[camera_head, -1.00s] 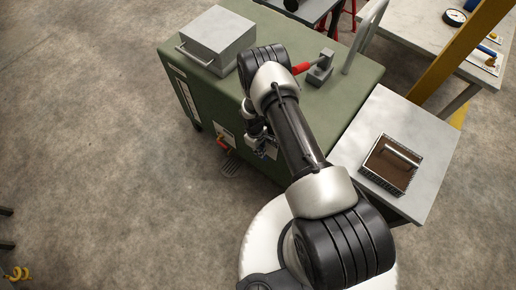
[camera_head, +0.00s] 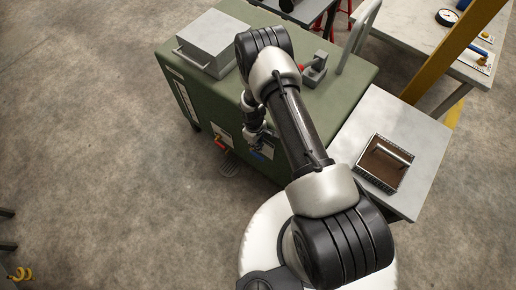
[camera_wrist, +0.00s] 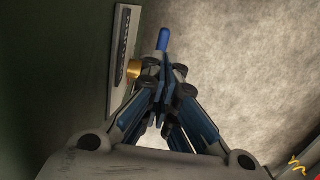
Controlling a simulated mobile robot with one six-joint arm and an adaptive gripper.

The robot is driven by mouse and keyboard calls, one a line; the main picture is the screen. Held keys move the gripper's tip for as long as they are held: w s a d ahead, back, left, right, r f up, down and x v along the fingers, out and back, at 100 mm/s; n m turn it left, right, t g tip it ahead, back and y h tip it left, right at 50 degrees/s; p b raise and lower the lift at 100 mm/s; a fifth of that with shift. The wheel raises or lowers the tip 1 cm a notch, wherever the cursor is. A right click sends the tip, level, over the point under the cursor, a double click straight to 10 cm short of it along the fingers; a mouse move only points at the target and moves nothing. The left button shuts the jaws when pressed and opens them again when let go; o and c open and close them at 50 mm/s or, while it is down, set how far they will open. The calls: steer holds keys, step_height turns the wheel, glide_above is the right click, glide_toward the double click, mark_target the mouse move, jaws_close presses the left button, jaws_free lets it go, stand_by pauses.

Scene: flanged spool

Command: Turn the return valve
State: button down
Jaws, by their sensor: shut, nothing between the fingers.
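The green cabinet (camera_head: 290,105) has two fittings low on its front side. One has a red-orange handle (camera_head: 221,143). The other has a blue handle (camera_head: 262,155) on a pale plate. No readable label tells me which is the return valve. In the wrist view the blue handle (camera_wrist: 164,39) stands beyond my fingertips, with a brass fitting (camera_wrist: 133,70) beside it on the plate (camera_wrist: 124,48). My gripper (camera_wrist: 164,84) is shut and empty. Its fingers overlap the view toward the handle, and I cannot tell whether they touch it.
A grey box (camera_head: 212,42) and a small grey fixture (camera_head: 315,70) are on the cabinet top. A side table (camera_head: 400,125) at right bears a crate (camera_head: 384,163).

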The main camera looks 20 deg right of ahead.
step_height(320, 180, up, 7)
steer(key=p, duration=0.2)
glide_above(257, 155)
steer(key=w+b, duration=0.1)
steer(key=f+b, duration=0.1)
steer(key=f, duration=0.3)
steer(key=f+b, duration=0.2)
steer(key=f, duration=0.2)
steer(key=f+b, duration=0.1)
steer(key=f, duration=0.4)
steer(key=shift+s+a+f+b, duration=0.1)
steer(key=shift+s+a+b, duration=0.05)
steer(key=shift+s+b, duration=0.2)
